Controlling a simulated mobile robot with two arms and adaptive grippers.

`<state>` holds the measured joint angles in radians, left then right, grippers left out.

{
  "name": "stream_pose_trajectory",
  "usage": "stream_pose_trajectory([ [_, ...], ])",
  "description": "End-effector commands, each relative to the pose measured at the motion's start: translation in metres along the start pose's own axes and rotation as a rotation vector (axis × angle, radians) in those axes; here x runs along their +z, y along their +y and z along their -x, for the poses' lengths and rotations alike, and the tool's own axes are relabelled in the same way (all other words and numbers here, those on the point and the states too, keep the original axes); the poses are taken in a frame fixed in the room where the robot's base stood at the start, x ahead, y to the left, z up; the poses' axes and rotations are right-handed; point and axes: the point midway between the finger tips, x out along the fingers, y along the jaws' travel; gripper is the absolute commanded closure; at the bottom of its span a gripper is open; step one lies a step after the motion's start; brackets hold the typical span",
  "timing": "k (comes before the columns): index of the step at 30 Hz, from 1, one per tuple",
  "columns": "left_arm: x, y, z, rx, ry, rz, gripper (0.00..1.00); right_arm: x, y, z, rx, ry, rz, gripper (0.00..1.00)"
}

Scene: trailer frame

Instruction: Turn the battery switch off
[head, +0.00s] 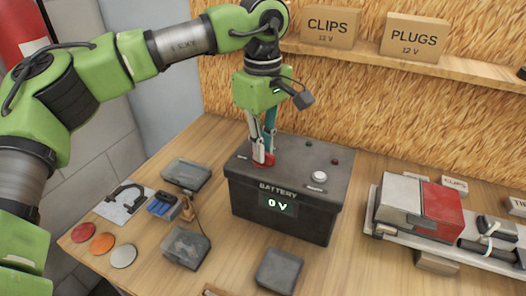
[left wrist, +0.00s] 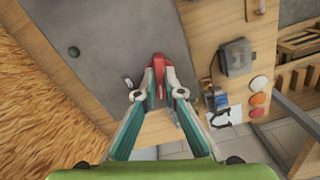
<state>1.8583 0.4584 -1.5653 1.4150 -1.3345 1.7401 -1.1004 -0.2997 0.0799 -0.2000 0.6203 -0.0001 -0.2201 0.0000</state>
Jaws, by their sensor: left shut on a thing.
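The red battery switch (head: 269,160) is on the left part of the lid. My left gripper (head: 263,156) reaches down from above and is shut on it. In the left wrist view the red switch (left wrist: 158,62) shows between and beyond the fingertips (left wrist: 152,92), over the grey lid (left wrist: 105,45). The fingers hide part of the switch, so its exact angle is hard to tell. My right gripper is in neither view.
A white round knob (head: 319,176) is on the lid's right part. Small grey boxes (head: 187,174) and coloured discs (head: 103,243) lie to the left. A red and white device (head: 418,205) is at the right. A shelf (head: 450,66) with cardboard boxes runs behind.

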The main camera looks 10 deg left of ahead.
Motion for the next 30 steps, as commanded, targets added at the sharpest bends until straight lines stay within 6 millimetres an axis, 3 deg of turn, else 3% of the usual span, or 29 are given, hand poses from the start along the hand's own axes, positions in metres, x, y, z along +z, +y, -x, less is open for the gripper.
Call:
stream_pose_trajectory([
  [4, 0.0, 0.0, -0.001, -0.001, 0.0, 0.095, 1.0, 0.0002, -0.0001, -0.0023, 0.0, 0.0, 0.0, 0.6],
  [14, 0.0001, 0.0, -0.001, -0.001, 0.0, 0.126, 1.0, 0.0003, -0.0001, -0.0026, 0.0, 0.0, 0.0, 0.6],
  [22, 0.0, -0.0001, -0.0013, -0.002, 0.0, 0.343, 1.0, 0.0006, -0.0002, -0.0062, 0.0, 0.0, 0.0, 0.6],
  [29, -0.0001, -0.0002, -0.0008, -0.002, 0.0, 0.367, 1.0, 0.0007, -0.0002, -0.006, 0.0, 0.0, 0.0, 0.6],
  [30, -0.0001, -0.0002, -0.0008, -0.002, 0.0, 0.367, 0.85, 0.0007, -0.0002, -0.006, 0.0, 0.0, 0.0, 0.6],
])
